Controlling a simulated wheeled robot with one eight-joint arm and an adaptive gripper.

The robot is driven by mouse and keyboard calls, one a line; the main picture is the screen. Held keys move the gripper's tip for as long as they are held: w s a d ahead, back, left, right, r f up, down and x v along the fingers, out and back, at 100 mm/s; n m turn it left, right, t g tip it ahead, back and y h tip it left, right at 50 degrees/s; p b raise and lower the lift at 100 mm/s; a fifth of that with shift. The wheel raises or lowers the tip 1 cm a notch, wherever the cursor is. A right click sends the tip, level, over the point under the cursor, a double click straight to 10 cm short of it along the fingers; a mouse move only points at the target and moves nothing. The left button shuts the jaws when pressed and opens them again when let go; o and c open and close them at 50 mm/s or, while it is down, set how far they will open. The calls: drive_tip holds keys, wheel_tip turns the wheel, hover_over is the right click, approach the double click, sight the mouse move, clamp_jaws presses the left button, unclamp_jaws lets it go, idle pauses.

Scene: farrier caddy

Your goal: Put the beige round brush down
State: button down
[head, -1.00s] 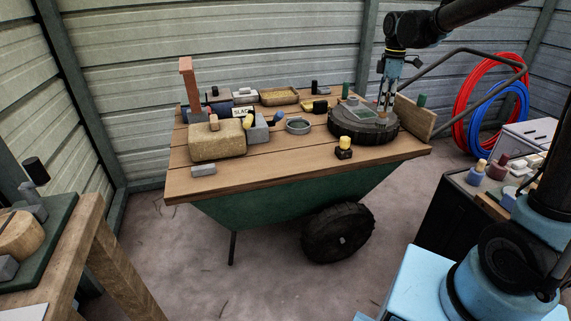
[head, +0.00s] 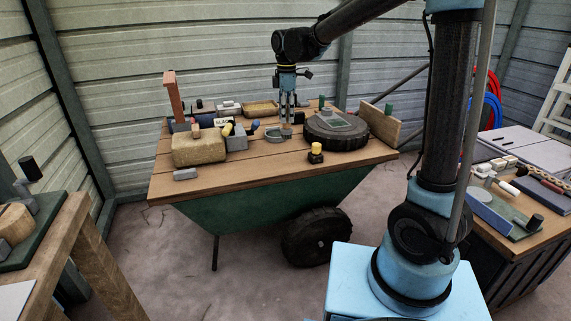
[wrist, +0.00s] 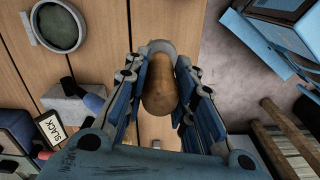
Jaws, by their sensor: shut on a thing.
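The beige round brush (wrist: 160,88) is between the fingers of my gripper (wrist: 160,100) in the wrist view, which is shut on it. In the head view my gripper (head: 287,118) points straight down over the wooden cart top (head: 240,165). The brush shows there as a small beige piece (head: 286,130) under the fingertips, low over the planks or touching them; I cannot tell which. It is between the round grey dish (head: 274,136) and the black round disc (head: 337,136).
A tan block (head: 199,149), a grey block (head: 237,142) and a yellow-topped black jar (head: 316,153) stand nearby. The front planks are mostly clear, with a small grey block (head: 185,174).

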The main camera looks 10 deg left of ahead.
sight(286, 138)
drive_tip(key=shift+f, duration=5)
drive_tip(key=c, duration=1.3)
unclamp_jaws()
drive_tip(key=shift+f, duration=0.1)
drive_tip(key=shift+c, duration=0.2)
